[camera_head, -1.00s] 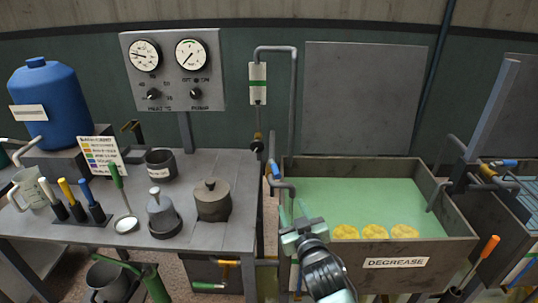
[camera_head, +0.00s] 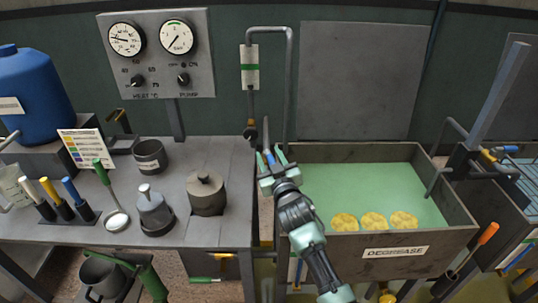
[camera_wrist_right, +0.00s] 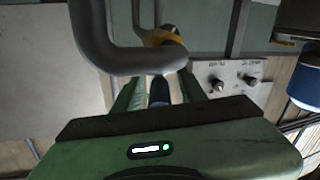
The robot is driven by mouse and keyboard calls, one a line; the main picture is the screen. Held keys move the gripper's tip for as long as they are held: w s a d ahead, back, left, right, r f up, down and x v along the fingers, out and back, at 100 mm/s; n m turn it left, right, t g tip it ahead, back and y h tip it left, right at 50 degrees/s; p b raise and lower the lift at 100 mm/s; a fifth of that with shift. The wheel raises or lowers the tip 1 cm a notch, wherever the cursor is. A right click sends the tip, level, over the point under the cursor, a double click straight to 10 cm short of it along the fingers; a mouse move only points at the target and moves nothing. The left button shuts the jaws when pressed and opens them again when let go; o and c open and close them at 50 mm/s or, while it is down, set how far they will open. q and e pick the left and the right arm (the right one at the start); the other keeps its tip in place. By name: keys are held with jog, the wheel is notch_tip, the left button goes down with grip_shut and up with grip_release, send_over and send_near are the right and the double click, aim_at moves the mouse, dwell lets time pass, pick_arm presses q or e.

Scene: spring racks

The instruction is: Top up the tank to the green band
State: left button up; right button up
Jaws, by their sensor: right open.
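The DEGREASE tank (camera_head: 395,252) stands at right, with pale green liquid (camera_head: 375,180) inside and yellow round pieces (camera_head: 374,221) near its front wall. A white plate with a green band (camera_head: 250,67) hangs on the wall beside the fill pipe (camera_head: 289,90). My right gripper (camera_head: 272,160) is at the tank's back left corner, by the pipe. It is open, its fingers on either side of a blue valve handle (camera_wrist_right: 158,92), not closed on it. In the wrist view, the open fingers (camera_wrist_right: 158,88) flank that handle below a grey pipe bend (camera_wrist_right: 130,60). My left gripper is out of view.
The left bench (camera_head: 215,232) holds a lidded pot (camera_head: 206,194), a ladle (camera_head: 115,220) and colour-handled tools. A gauge panel (camera_head: 156,55) stands behind it. An orange-handled tool (camera_head: 487,234) sits at the tank's right.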

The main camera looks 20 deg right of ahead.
jog(key=shift+w, duration=0.2)
grip_shut()
dwell(1.4)
